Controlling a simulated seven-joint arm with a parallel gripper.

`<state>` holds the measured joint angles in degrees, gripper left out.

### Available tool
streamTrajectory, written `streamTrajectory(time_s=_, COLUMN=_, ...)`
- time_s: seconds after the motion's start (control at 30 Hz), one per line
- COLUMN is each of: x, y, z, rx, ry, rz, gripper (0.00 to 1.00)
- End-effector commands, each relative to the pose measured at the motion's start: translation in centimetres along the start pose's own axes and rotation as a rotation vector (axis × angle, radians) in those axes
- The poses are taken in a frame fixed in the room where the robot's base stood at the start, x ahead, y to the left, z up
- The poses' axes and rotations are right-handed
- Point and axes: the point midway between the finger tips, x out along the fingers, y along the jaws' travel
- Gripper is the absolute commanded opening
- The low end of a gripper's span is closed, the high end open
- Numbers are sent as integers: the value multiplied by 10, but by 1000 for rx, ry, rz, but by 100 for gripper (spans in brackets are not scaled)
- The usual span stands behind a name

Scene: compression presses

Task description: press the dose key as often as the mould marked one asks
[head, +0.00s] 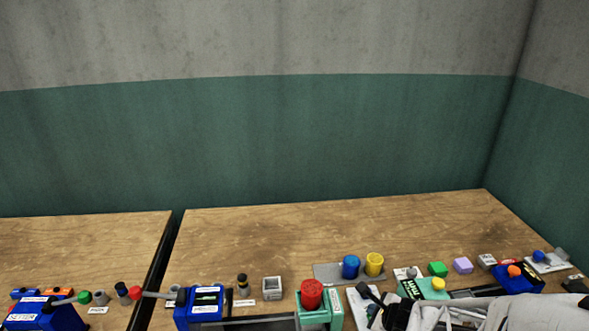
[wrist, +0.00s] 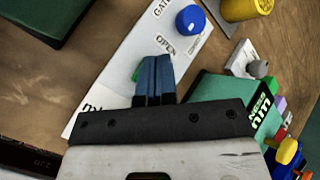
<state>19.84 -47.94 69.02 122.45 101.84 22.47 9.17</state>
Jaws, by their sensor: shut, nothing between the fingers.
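My gripper (wrist: 155,62) is shut and empty in the wrist view. Its fingertips are over a white panel (wrist: 125,62) lettered GATE and OPEN, and a small green part (wrist: 136,74) shows just left of the fingers, mostly hidden. Whether they touch is unclear. A blue knob (wrist: 190,19) is on the panel beyond the tips. In the head view my gripper (head: 366,291) is low at the right, partly over the white panel (head: 357,300). I cannot tell which part is the dose key. No mould marking is readable.
A teal device with a red cylinder (head: 312,294) is left of my gripper. Blue machines (head: 199,306) and small blocks line the front. The bench's back is clear.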

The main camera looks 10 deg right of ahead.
Motion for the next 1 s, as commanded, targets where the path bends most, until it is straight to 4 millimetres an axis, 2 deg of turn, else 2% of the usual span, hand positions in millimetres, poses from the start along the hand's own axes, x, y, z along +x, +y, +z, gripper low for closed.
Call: streamTrajectory(time_s=1.0, x=6, y=4, z=-4, rx=0, ry=0, rz=0, gripper=0)
